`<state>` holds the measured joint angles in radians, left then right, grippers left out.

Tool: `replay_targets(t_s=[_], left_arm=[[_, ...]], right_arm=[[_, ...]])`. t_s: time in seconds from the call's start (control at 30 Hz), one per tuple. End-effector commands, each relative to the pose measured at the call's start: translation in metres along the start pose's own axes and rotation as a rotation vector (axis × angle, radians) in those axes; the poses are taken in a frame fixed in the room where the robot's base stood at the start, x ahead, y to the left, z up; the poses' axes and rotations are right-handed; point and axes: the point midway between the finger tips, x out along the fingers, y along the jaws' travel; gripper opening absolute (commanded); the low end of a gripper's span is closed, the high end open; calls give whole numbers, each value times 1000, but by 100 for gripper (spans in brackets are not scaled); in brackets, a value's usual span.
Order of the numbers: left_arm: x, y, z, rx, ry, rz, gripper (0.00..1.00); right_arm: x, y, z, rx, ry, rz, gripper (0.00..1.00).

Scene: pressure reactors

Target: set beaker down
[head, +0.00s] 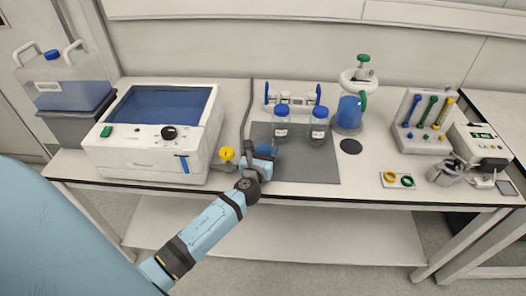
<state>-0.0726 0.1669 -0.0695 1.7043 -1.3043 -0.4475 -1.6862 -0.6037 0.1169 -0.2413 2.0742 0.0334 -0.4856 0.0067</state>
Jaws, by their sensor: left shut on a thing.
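My left gripper (262,162) reaches in from the lower left over the front part of the grey mat. It is shut on the beaker (266,149), a small vessel with blue contents. The gripper hides much of the beaker, and I cannot tell whether its base touches the mat. The grey mat (312,170) lies on the white bench. My right gripper is not in view.
Two blue-capped bottles (281,128) stand on the mat behind the gripper, before a small rack (292,97). A white machine (150,150) and yellow knob (227,153) are left. A blue reactor vessel (348,114) and black disc (351,146) are right. The mat's front right is clear.

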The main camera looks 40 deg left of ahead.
Motion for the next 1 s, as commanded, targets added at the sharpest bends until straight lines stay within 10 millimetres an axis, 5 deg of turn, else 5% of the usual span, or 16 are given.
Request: replay_targets(t_s=[0.13,0.17,0.27,0.63,1.0], left_arm=[[0,0,-4,1,-1,0,41],[0,0,-3,1,0,0,71],[0,0,-3,0,0,0,92],[-3,0,0,0,1,-1,92],[-77,0,-1,0,2,-1,92]], right_arm=[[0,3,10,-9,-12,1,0],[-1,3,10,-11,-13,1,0],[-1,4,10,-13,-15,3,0],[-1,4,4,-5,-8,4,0],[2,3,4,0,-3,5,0]])
